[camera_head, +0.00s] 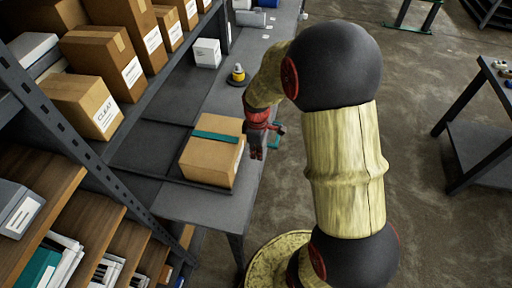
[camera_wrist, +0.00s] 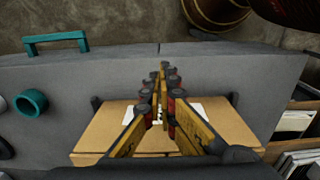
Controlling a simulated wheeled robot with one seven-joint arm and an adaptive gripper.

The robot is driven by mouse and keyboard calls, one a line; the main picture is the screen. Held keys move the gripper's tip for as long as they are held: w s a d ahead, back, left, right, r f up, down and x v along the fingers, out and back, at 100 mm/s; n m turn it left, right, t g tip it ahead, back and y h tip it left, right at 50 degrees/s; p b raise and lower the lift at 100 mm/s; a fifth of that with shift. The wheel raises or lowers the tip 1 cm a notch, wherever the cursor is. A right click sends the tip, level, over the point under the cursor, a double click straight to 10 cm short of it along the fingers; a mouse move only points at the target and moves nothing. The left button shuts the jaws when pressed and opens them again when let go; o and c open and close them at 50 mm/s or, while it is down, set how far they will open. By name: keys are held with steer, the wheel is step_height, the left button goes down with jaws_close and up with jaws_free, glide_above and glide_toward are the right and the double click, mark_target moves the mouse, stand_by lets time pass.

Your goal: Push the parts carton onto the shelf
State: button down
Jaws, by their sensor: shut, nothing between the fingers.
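The parts carton (camera_head: 208,161) is a brown box with a teal tape strip. It sits upright on the grey bench (camera_head: 225,95), near the bench's right edge. My gripper (camera_head: 257,152) is shut and empty, beside the carton's right face with its fingers pointing down. I cannot tell whether it touches the carton. In the wrist view the shut fingers (camera_wrist: 163,72) lie in front of the carton (camera_wrist: 95,135) and hide its middle; white label parts show beside them. The dark shelf surface (camera_head: 150,140) lies left of the carton and is bare there.
A yellow-and-dark object (camera_head: 238,75) and a white box (camera_head: 207,53) stand farther back on the bench. Several cartons (camera_head: 98,60) fill the upper rack at left; its slanted metal post (camera_head: 75,145) stands in front. A teal handle (camera_wrist: 56,41) lies near the bench edge.

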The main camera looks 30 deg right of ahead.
step_height(320, 180, down, 4)
steer(key=shift+s+r, duration=0.1)
steer(key=shift+r, duration=0.1)
steer(key=shift+w+a+r, duration=0.25)
steer(key=shift+w+a, duration=0.75)
steer(key=shift+w, duration=0.05)
steer(key=shift+w+a, duration=0.45)
steer(key=w+a+p, duration=0.1)
steer(key=w+a, duration=1)
steer(key=shift+w+a, duration=0.3)
steer(key=shift+w, duration=0.05)
steer(key=shift+s+d, duration=0.1)
steer(key=shift+s, duration=0.05)
